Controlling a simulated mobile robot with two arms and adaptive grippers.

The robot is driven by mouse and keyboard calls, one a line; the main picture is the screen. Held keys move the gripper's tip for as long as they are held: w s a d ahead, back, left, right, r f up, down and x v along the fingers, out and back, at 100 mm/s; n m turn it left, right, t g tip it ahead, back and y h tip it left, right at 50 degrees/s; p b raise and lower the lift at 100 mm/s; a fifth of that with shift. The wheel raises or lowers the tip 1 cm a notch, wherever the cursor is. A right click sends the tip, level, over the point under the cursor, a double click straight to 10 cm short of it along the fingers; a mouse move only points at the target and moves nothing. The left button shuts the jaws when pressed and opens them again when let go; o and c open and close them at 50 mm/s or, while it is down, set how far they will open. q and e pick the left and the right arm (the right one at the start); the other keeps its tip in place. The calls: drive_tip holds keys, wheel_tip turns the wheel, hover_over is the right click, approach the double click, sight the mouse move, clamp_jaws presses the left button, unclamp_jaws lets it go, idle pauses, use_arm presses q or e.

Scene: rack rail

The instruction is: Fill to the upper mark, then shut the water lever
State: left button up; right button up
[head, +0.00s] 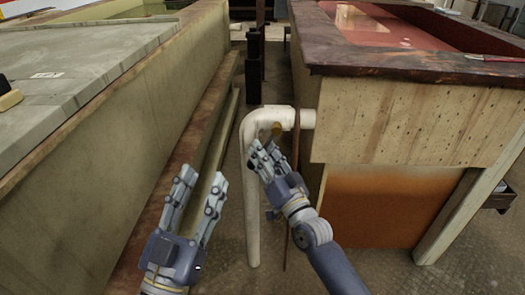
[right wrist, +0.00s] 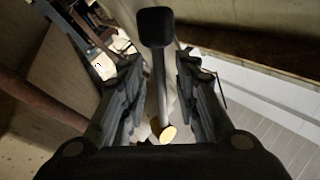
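The water lever (right wrist: 160,85) is a grey rod with a black knob and a brass-coloured end in the right wrist view. In the head view only a brass-coloured bit (head: 276,129) shows by the white pipe (head: 252,205). My right gripper (head: 263,153) is at the pipe's bend. Its fingers stand apart on both sides of the lever, with no clear contact. My left gripper (head: 203,177) is open and empty, left of the pipe. The right-hand tank (head: 395,125) has a reddish, shiny surface inside (head: 375,28). I cannot make out a level mark.
A long trough (head: 160,95) with a grey slab top (head: 75,70) runs along the left. A thin red-handled tool (head: 490,58) lies on the right tank's dark rim. Dark posts (head: 254,65) stand behind the pipe. The aisle floor is narrow.

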drive_tip(key=v, duration=1.1)
